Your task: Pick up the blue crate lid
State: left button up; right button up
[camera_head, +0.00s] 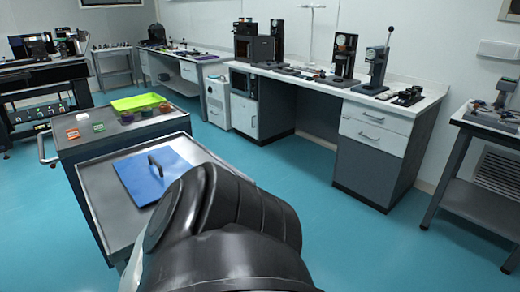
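The blue crate lid (147,183) lies flat on the near grey cart top (107,195). A dark arched handle (155,165) stands up from the middle of the lid. A large black link of my own arm fills the bottom centre and hides the lid's near right corner and part of the cart. I cannot see the fingers of either gripper in this view.
A second grey cart top (73,148) behind the lid holds a bright green tray (138,102) and several small coloured items. A white-topped workbench (330,85) with instruments stands along the back wall. The teal floor (290,165) between is clear.

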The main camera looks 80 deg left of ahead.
aim_at(147, 177)
jog(key=u, duration=2.1)
